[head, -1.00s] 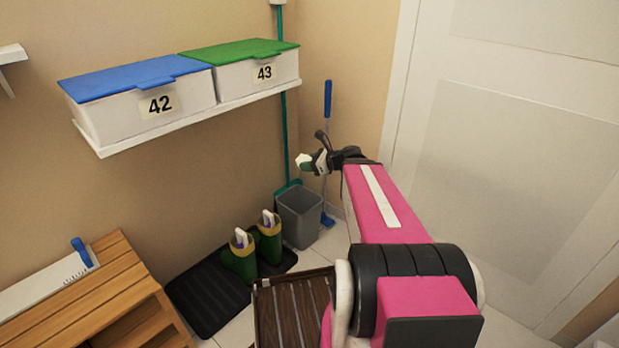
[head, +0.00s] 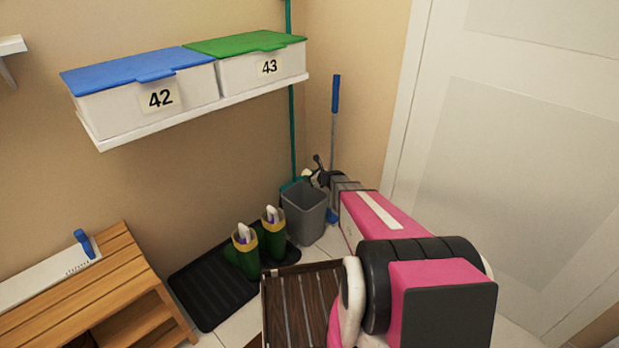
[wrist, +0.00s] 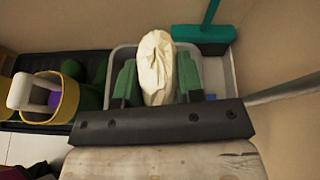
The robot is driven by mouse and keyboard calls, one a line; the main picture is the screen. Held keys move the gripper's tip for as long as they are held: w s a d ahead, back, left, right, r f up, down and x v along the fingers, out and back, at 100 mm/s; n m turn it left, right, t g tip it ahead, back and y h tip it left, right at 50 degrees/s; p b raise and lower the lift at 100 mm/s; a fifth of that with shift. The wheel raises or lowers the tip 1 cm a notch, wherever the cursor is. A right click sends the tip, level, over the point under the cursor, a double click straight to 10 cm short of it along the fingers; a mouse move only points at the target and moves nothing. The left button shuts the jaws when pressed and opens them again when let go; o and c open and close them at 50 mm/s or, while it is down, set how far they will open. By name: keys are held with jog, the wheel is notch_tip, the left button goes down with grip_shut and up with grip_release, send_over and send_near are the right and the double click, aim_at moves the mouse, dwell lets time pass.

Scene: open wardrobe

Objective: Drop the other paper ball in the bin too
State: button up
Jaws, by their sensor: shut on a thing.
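My gripper (wrist: 158,82) is shut on a cream-white crumpled paper ball (wrist: 157,62), held between its green fingers in the wrist view. The grey bin (head: 305,215) stands on the floor in the corner. In the head view my gripper is at the bin's top, and a small pale bit of the ball (head: 305,174) shows there. In the wrist view the bin's rim (wrist: 122,50) shows behind and around the fingers and the ball. The ball and fingers hide most of the bin's inside, so I cannot tell what lies in it.
Green boots (head: 258,247) on a black mat (head: 210,292) stand left of the bin. A teal broom (wrist: 203,32) and a blue-handled tool (head: 335,97) lean behind it. A shelf with two lidded boxes (head: 160,99) hangs above left. A slatted wooden rack (head: 300,305) is in front.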

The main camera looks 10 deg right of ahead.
jog(key=shift+f, duration=2.95)
jog(key=o, duration=1)
jog(key=shift+s, duration=0.1)
jog(key=v, duration=1)
jog(key=shift+s+d+r, duration=0.2)
